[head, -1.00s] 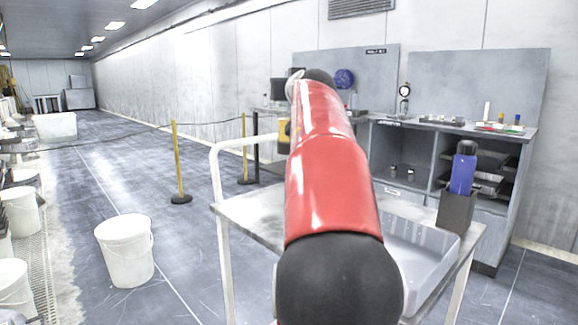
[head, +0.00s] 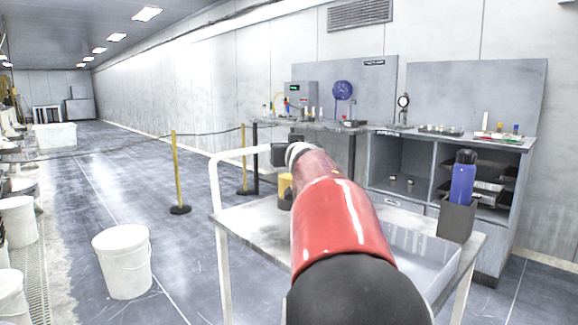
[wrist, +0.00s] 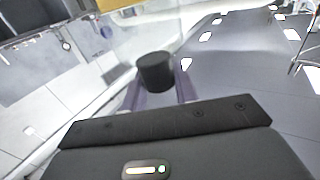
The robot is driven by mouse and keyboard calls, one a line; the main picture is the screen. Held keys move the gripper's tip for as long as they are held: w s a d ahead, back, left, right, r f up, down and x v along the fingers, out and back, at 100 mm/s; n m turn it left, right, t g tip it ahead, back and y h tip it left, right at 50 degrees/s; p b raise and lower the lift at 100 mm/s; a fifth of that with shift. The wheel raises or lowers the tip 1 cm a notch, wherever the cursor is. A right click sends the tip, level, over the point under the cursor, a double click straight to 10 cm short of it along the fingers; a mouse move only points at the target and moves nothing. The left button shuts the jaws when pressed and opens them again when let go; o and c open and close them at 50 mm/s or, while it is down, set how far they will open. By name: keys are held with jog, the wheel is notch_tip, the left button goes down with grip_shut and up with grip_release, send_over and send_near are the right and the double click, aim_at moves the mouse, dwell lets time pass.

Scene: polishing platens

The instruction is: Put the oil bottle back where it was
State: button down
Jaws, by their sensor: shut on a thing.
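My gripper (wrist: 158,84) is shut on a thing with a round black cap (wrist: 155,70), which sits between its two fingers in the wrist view. In the head view, a yellow thing (head: 285,188), which I take as the oil bottle, shows below my dark gripper (head: 284,156), partly hidden by my red arm. It is over the far left part of the cart top (head: 248,217). I cannot tell whether it touches the surface. A blue bottle (head: 462,183) with a black cap stands upright in a grey holder (head: 456,220) at the cart's right.
A clear grey bin (head: 425,248) sits on the cart, partly behind my arm. The cart's white handle (head: 214,185) rises at its left. A grey workbench (head: 400,165) with small items stands behind. White buckets (head: 122,262) and a yellow barrier post (head: 175,165) are at left.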

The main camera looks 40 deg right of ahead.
aim_at(289, 178)
jog(key=shift+f+b, duration=1.45)
jog(key=shift+f, duration=0.45)
jog(key=shift+f, duration=0.15)
jog(key=c, duration=1.1)
grip_release()
